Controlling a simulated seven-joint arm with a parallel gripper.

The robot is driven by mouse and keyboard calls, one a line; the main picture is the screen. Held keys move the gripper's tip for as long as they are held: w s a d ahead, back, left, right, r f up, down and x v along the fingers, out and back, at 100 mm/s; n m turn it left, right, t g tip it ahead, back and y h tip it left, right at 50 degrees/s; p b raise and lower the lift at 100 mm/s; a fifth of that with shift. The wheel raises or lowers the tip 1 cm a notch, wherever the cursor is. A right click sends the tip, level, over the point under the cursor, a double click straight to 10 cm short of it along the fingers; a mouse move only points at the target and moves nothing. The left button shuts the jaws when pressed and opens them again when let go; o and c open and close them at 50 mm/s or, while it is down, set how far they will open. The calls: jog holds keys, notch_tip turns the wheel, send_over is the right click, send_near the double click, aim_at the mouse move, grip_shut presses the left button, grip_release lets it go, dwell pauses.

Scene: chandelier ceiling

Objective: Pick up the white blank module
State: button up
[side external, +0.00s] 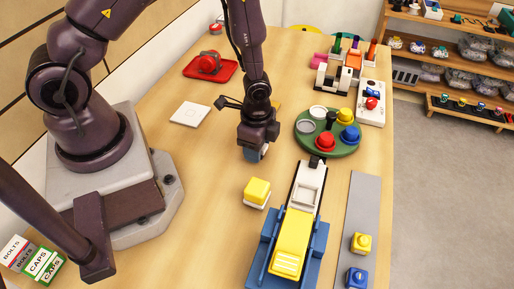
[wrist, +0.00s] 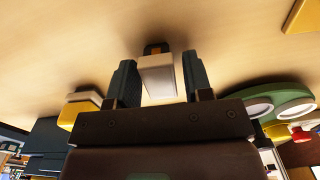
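A white block (wrist: 158,76), which looks like the white blank module, is between the two fingers of my gripper (wrist: 159,68) in the wrist view. A dark part with an orange patch shows at its far end. A thin strip of table shows between the block and the right finger; the left finger is close beside it, and I cannot tell if they touch. The fingers look open around it. In the side view my gripper (side external: 257,153) points down, low over the table, and mostly hides the block.
A yellow-topped white module (side external: 257,192) sits nearby, left of the blue fixture (side external: 257,272). A round green tray (side external: 340,151) with coloured pieces stands to the right. A white square plate (side external: 190,114) and a red tray (side external: 222,72) lie to the left and back.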

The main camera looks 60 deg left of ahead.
jog(key=c, duration=0.6)
jog(key=shift+c, duration=0.3)
jog(key=shift+r, duration=0.15)
